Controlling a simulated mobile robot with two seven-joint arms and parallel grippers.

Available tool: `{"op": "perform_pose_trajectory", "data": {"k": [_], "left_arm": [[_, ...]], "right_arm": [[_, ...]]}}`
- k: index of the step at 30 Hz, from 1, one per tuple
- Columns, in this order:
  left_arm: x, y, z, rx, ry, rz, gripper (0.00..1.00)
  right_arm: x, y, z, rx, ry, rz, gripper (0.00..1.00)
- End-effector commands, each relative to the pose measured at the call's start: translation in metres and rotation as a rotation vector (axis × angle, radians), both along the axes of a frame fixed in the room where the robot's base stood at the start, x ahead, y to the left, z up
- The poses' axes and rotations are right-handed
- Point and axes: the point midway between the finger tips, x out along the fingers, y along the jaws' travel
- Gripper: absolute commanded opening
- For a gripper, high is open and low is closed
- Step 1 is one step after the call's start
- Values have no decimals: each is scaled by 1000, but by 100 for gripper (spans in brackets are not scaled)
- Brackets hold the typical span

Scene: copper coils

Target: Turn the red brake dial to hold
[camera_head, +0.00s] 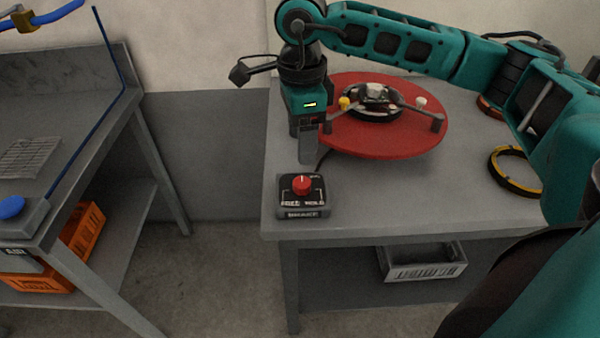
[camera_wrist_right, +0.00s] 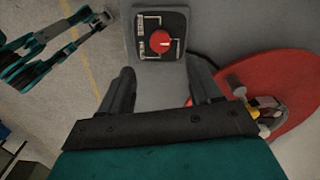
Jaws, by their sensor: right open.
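The red brake dial (camera_head: 302,185) sits on a black box marked BRAKE (camera_head: 318,208) at the near left corner of the grey table. FREE and HOLD are printed on its near side, left and right. A pale mark on the dial appears to point away from these labels. The dial also shows in the right wrist view (camera_wrist_right: 159,41). My right gripper (camera_head: 310,158) is open, pointing down just beyond the box, apart from the dial. Its two fingers (camera_wrist_right: 160,76) show in the wrist view. My left gripper (camera_wrist_right: 97,18) shows small there; its jaw state is unclear.
A red round turntable (camera_head: 395,145) with a coil fixture stands just behind and right of my right gripper. A yellow-black ring (camera_head: 515,172) lies at the table's right. Another bench (camera_head: 60,160) stands left, across a floor gap. A grey crate (camera_head: 424,262) sits below.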

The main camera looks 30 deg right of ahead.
Motion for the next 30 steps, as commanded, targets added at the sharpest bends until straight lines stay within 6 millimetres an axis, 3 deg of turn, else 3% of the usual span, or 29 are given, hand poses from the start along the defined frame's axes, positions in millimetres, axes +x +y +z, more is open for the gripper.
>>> {"op": "perform_pose_trajectory", "data": {"k": [6, 13, 18, 26, 30], "left_arm": [[-1, 0, 0, 0, 3, -1, 43], [-1, 0, 1, 1, 3, 0, 43], [-1, 0, 1, 0, 2, 1, 43], [-1, 0, 1, 0, 2, 0, 43], [0, 0, 1, 1, 1, 1, 43]], "right_arm": [[-1, 0, -49, 0, 4, -1, 63], [0, 0, -84, 2, 2, -1, 63], [0, 1, -95, 4, 1, 0, 63], [0, 1, -96, 3, 0, 0, 63], [0, 1, -96, 3, 0, 0, 53]]}}
